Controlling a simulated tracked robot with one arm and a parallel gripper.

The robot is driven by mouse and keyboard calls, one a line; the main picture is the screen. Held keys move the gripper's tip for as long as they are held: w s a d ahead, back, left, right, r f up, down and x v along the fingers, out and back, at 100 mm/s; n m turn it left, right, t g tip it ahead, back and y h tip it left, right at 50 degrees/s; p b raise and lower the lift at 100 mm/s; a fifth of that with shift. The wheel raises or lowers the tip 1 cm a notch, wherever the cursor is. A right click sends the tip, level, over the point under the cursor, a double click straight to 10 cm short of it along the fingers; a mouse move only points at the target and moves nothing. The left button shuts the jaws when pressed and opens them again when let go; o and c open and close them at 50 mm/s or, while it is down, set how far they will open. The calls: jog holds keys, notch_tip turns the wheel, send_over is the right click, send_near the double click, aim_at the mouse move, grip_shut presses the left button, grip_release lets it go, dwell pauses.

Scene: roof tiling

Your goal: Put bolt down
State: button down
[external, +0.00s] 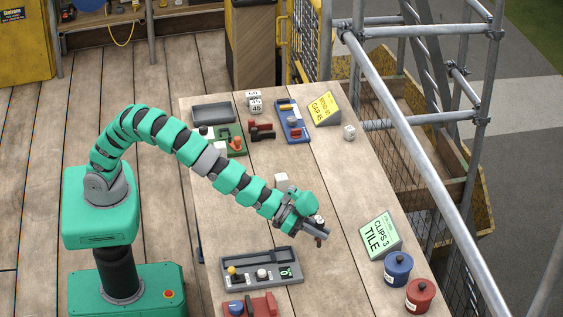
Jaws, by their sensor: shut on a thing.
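My gripper (317,233) is shut, above the right-middle of the wooden table (345,250). It holds a small thing at its tip, taken to be the bolt (320,242); only a little of it shows, dark and brownish, and the jaws hide the rest. I cannot tell whether the bolt touches the table or is just above it.
A grey tray (247,281) with knobs lies left of my gripper, with a red block (250,306) in front. A green "CLIPS 3 TILE" sign (380,236), a blue pot (397,270) and a red pot (420,295) stand at right. A white cube (281,181) sits behind my arm.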

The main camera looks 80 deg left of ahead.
jog(key=shift+w+d+f+b, duration=0.15)
jog(key=shift+w+f, duration=0.05)
jog(key=shift+f, duration=0.45)
jog(key=shift+w+d+f+b, duration=0.15)
jog(key=shift+w+f, duration=0.1)
jog(key=shift+f, duration=0.4)
jog(key=shift+w+d+f+b, duration=0.1)
jog(key=shift+w+d+f, duration=0.1)
jog(key=shift+f, duration=0.45)
jog(key=shift+r, duration=0.1)
jog(key=c, duration=1.5)
grip_release()
jog(key=shift+o, duration=0.2)
jog(key=shift+s+a+r, duration=0.3)
jog(key=shift+s+r, duration=0.05)
jog(key=shift+s, duration=0.15)
jog(key=v, duration=1)
jog(key=shift+s+a+p, duration=0.25)
jog(key=shift+s+p, duration=0.1)
jog(key=shift+p, duration=0.1)
